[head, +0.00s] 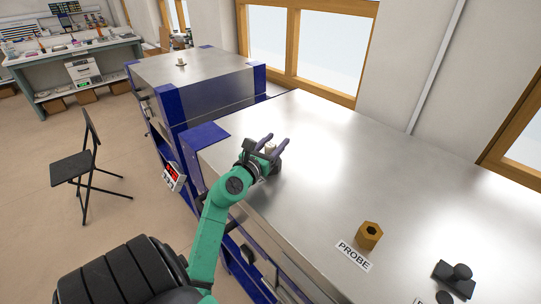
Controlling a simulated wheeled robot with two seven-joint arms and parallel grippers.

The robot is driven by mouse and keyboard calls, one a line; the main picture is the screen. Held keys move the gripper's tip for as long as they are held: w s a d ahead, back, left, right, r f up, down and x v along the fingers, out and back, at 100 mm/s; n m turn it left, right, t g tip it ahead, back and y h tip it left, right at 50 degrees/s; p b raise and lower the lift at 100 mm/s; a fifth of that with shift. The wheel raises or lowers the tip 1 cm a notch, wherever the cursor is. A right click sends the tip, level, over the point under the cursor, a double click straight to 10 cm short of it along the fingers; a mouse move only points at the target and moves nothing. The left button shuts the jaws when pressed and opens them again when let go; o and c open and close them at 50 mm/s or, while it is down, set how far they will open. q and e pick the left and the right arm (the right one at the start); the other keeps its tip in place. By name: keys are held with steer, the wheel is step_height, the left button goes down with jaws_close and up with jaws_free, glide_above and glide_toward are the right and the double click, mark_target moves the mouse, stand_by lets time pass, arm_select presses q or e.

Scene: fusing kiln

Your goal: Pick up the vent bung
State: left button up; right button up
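A small pale, brownish plug (270,149), which looks like the vent bung, stands on the steel top of the near kiln (330,170). My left gripper (274,143) reaches over the left end of that top, with its two dark fingers apart and pointing away from me. The plug shows between the fingers, partly hidden by the gripper. I see no clear contact between the fingers and the plug. A similar small pale piece (181,62) stands on the far kiln's top. My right gripper is not in view.
A brass hexagonal piece (369,235) stands behind a PROBE label (354,255). A black knobbed part (455,278) lies farther right. The middle of the steel top is clear. A folding chair (85,165) and a workbench (75,62) stand at left.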

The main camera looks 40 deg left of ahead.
arm_select(q)
jaws_close()
steer(key=shift+r, duration=0.1)
steer(key=shift+r, duration=0.35)
step_height(320, 180, up, 19)
steer(key=p, duration=0.2)
